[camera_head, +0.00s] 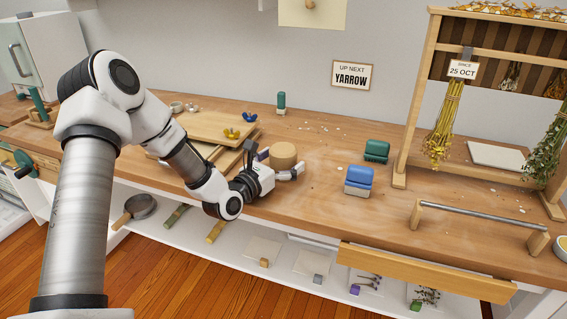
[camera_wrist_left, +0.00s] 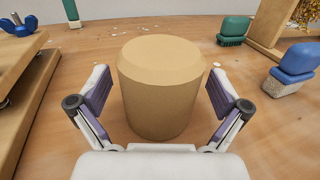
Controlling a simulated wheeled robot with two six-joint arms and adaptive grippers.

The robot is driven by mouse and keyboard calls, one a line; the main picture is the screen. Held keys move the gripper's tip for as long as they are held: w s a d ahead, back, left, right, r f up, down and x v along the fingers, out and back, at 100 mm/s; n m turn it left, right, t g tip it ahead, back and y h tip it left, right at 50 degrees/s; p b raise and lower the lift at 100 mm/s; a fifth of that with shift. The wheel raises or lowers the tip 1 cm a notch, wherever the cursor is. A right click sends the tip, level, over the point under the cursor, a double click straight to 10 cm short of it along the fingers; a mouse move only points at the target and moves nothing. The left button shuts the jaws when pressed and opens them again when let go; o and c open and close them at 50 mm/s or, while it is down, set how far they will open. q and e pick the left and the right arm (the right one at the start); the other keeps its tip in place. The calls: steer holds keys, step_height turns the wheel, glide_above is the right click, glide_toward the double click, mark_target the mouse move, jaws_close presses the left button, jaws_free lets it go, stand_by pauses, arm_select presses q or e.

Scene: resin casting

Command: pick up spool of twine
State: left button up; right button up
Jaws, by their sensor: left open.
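The spool of twine (camera_head: 284,155) is a tan, squat cylinder standing upright on the wooden bench, to the right of the stacked boards. In the left wrist view the spool (camera_wrist_left: 161,88) fills the middle. My left gripper (camera_head: 278,168) is at the spool, low over the bench. In the left wrist view the left gripper's fingers (camera_wrist_left: 160,98) are open, one on each side of the spool, with a gap showing on both sides. My right gripper is not in view.
Wooden boards with wing nuts (camera_head: 222,127) lie left of the spool. A blue-topped brush (camera_head: 358,180) and a green brush (camera_head: 376,151) stand to its right. A drying rack (camera_head: 411,110) and a metal bar on wooden supports (camera_head: 478,223) are farther right. The bench between is mostly clear.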

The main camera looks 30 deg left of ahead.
arm_select(q)
steer(key=shift+s, duration=0.1)
steer(key=c, duration=1.2)
steer(key=shift+c, duration=0.2)
steer(key=shift+r, duration=0.1)
